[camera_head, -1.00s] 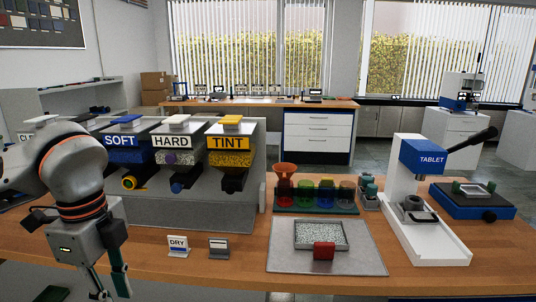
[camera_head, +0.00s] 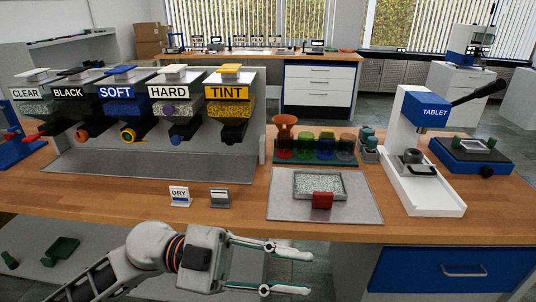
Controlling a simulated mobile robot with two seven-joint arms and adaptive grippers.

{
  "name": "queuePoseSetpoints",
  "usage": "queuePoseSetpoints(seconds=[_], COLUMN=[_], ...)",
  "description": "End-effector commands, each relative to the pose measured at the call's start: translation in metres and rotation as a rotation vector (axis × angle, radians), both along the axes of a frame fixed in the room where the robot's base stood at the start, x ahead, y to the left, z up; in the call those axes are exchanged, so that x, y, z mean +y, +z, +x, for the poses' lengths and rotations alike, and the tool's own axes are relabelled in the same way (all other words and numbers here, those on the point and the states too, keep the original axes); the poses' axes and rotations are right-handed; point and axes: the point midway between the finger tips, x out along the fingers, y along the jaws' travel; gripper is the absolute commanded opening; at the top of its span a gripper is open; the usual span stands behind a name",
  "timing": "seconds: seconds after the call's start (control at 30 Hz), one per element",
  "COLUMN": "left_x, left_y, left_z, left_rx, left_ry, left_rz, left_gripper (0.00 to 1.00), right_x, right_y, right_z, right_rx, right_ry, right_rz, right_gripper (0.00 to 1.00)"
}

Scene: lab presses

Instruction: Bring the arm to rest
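My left arm comes in from the lower left, and its gripper (camera_head: 308,273) is below and in front of the table's front edge, pointing right. Its two fingers are spread apart with nothing between them, so it is open and empty. My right arm and gripper are not in view.
The wooden table (camera_head: 235,228) holds labelled dispensers (camera_head: 228,93), a DRY sign (camera_head: 179,196), a tray of granules (camera_head: 320,184) with a red block (camera_head: 322,201), coloured cups (camera_head: 305,146) and a TABLET press (camera_head: 435,112). A blue drawer (camera_head: 455,270) is right of the gripper.

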Motion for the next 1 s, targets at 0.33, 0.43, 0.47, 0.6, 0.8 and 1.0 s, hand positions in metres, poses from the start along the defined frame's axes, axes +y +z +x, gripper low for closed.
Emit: queuePoseSetpoints(seconds=[0.33,0.43,0.47,0.6,0.8,1.0], left_x=[0.047,0.078,0.088,0.132,0.184,0.219], left_y=[-0.042,-0.091,-0.109,-0.196,-0.317,-0.405], left_z=[0.11,0.134,0.139,0.141,0.1,0.034], left_rx=[0.272,0.371,0.402,0.538,0.722,0.869], left_ry=[0.666,0.887,0.952,1.204,1.448,1.566], left_rz=[-0.349,-0.331,-0.314,-0.193,0.057,0.303], left_gripper=[0.22,0.22,0.22,0.22,0.22,0.22], right_x=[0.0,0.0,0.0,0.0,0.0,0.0], right_y=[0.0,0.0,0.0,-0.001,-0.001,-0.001], right_z=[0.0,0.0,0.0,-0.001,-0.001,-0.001], right_rx=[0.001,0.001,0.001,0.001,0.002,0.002], right_ry=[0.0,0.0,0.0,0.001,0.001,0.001], right_rz=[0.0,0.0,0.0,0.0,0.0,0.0], right_gripper=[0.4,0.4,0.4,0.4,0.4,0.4])
